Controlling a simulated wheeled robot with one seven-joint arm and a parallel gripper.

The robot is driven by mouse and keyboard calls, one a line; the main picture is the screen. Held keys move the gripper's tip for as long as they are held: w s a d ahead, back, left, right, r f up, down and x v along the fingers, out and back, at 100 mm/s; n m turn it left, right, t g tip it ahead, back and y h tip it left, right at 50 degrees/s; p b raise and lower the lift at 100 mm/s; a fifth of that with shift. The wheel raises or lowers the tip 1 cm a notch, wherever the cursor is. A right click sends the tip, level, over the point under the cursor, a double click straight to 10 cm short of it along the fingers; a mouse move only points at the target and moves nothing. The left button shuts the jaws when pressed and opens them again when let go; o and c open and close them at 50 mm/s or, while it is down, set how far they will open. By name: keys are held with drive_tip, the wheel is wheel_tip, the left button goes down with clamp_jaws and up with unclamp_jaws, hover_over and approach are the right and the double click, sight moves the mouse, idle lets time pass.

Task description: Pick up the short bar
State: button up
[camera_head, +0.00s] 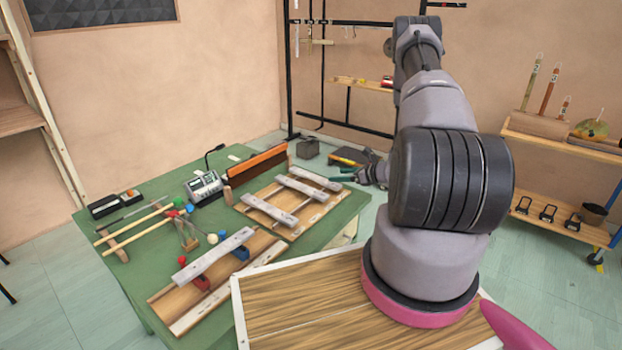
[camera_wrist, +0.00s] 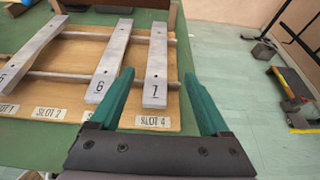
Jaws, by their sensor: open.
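Three grey bars lie across two rails on a wooden rack (camera_wrist: 60,133). The bar marked 7 (camera_wrist: 155,65) is at the right end and looks the shortest. It also shows as the farthest bar in the head view (camera_head: 314,179). The bar marked 6 (camera_wrist: 112,60) lies to its left, and another bar (camera_wrist: 32,47) is farther left. My gripper (camera_wrist: 160,74) is open, with green fingers on either side of bar 7 in the wrist view. In the head view my gripper (camera_head: 342,175) is at the rack's far right end. I cannot tell its height over the bar.
Open floor lies right of the table.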

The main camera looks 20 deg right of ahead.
sight(314, 176)
drive_tip(key=x, duration=1)
drive_tip(key=shift+a, duration=0.3)
clamp_jaws()
